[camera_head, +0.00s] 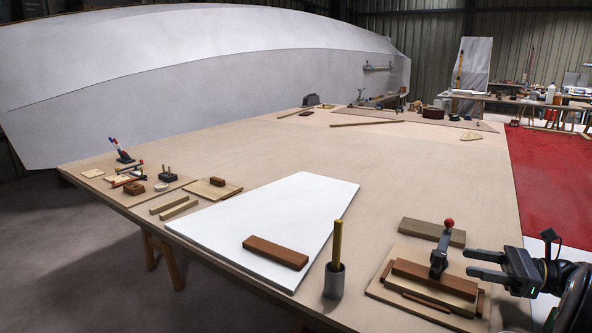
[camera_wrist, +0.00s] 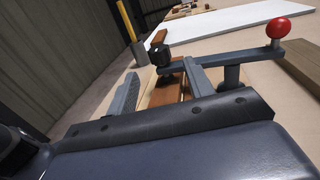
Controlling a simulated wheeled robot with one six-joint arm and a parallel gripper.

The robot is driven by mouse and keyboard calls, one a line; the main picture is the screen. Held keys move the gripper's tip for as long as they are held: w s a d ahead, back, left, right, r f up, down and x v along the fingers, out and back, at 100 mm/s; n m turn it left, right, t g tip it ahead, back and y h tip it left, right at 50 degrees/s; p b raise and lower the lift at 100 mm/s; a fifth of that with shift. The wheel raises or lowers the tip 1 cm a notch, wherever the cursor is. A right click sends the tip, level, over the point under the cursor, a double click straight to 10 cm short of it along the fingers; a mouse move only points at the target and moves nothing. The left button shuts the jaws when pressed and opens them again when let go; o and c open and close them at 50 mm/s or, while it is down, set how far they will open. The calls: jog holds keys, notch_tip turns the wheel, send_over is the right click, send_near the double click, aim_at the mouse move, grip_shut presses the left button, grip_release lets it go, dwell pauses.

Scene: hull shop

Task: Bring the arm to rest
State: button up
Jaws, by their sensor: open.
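My gripper (camera_head: 467,263) is at the lower right in the head view, its two fingers apart and pointing left. Nothing shows between the fingers in that view. It is just right of a toggle clamp (camera_head: 440,252) with a red ball knob. The clamp stands at a wooden jig board (camera_head: 392,292) that holds a reddish-brown block (camera_head: 435,279). In the wrist view the open fingers (camera_wrist: 155,84) flank part of the clamp and block from the camera's side; the red knob (camera_wrist: 278,28) is at upper right. I cannot tell whether a finger touches the clamp.
A grey cup (camera_head: 334,281) with a yellow stick stands left of the jig. A white tapered panel (camera_head: 270,215) with a brown block (camera_head: 275,252) lies on the large table (camera_head: 420,180). A grey-brown board (camera_head: 432,232) lies behind the jig. The table's middle is clear.

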jog(key=shift+b+x, duration=0.8)
jog(key=shift+b, duration=0.55)
jog(key=shift+a+b, duration=0.25)
jog(key=shift+b, duration=0.05)
jog(key=shift+w, duration=0.1)
jog(key=d+p, duration=0.1)
jog(key=p, duration=0.3)
jog(key=shift+s+d+r, duration=0.3)
jog(key=shift+s+d, duration=0.1)
jog(key=p, duration=0.2)
jog(key=shift+d+p, duration=0.35)
jog(key=shift+d, duration=0.05)
jog(key=shift+s+d+p, duration=0.1)
jog(key=shift+d+p, duration=0.1)
jog(key=shift+p, duration=0.65)
jog(key=d+p, duration=0.1)
jog(key=p, duration=0.4)
jog(key=shift+s, duration=0.35)
